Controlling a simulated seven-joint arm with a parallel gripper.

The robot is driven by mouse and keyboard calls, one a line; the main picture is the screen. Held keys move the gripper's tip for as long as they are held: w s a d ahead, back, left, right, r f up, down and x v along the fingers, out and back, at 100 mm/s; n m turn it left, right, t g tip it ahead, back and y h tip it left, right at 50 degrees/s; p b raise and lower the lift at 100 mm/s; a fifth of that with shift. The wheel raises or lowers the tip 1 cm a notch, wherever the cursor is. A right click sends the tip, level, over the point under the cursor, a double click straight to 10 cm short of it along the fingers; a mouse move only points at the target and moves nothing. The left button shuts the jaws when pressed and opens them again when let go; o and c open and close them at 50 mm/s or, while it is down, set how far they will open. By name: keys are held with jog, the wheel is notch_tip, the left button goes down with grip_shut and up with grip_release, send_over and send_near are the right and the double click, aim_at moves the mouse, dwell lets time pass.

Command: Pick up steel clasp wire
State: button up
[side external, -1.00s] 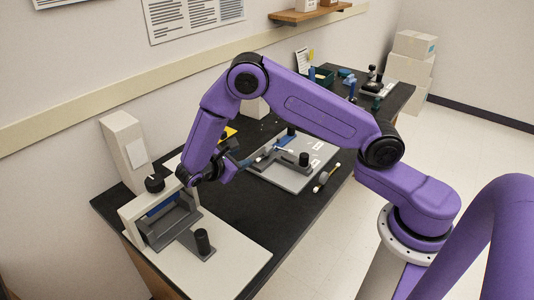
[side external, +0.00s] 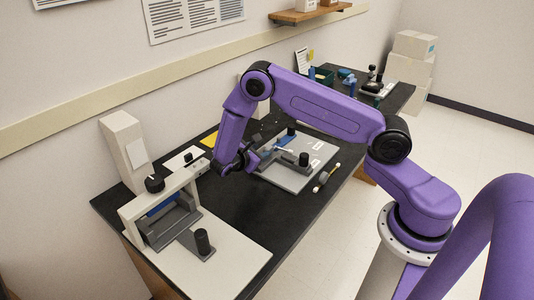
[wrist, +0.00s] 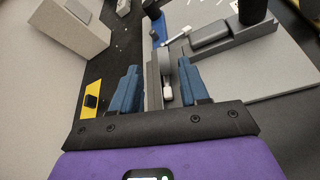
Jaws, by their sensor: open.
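My gripper (side external: 250,160) is beside the left edge of the grey fixture plate (side external: 318,150). In the wrist view, its blue fingers (wrist: 158,68) are open and spread apart, pointing at a grey block of the fixture. A small white-ended piece (wrist: 168,92) shows between the fingers; I cannot tell if they touch it. A thin white rod (wrist: 177,36) lies farther off on the fixture and also shows in the side view (side external: 284,150). I cannot make out the steel clasp wire with certainty.
A white-based station (side external: 235,250) with a grey trough stands at the front left. A tall white box (side external: 122,150) is behind it. A yellow item (wrist: 92,98) lies left of the fingers. A dark rod with pale ends (side external: 327,177) lies near the table's right edge. Dark tabletop between stations is clear.

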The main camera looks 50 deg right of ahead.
aim_at(267, 150)
jog(key=x, duration=0.4)
jog(key=shift+s+a+f, duration=0.1)
jog(key=shift+f, duration=0.25)
jog(key=shift+d+f, duration=0.2)
jog(key=shift+d, duration=0.35)
grip_shut()
